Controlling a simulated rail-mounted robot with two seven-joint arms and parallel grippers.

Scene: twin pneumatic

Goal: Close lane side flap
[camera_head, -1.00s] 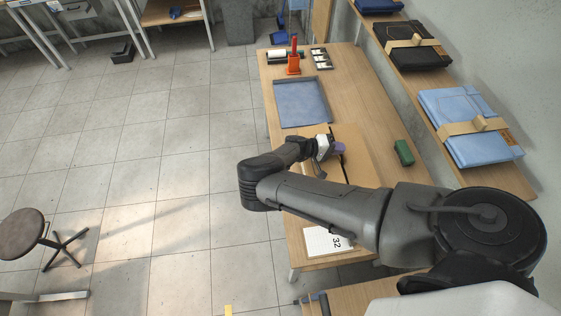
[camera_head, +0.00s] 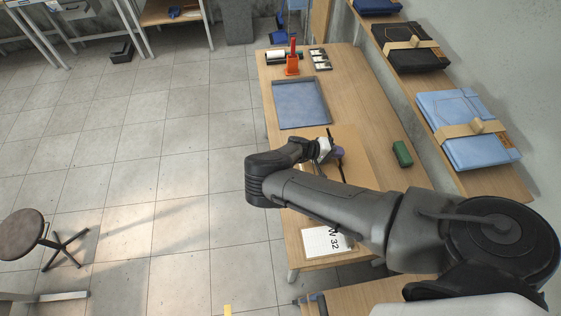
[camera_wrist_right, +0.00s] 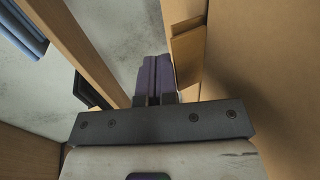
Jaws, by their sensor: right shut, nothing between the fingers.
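A tan cardboard carton (camera_head: 362,170) lies on the wooden table, partly hidden behind my right arm, with a dark line across its top. My right gripper (camera_head: 339,153) is at the carton's top, by that dark line. In the right wrist view the purple fingers (camera_wrist_right: 157,75) are together with nothing between them. A small cardboard flap (camera_wrist_right: 187,52) stands just right of the fingertips, very close; I cannot tell if they touch. A broad cardboard face (camera_wrist_right: 268,65) fills the right side. My left gripper is in neither view.
A blue tray (camera_head: 301,104), an orange-red tool (camera_head: 292,64) and a green object (camera_head: 402,154) are on the table (camera_head: 365,100). A white sheet marked 32 (camera_head: 322,242) lies near my forearm. A wall shelf with folded clothing (camera_head: 460,125) runs along the right.

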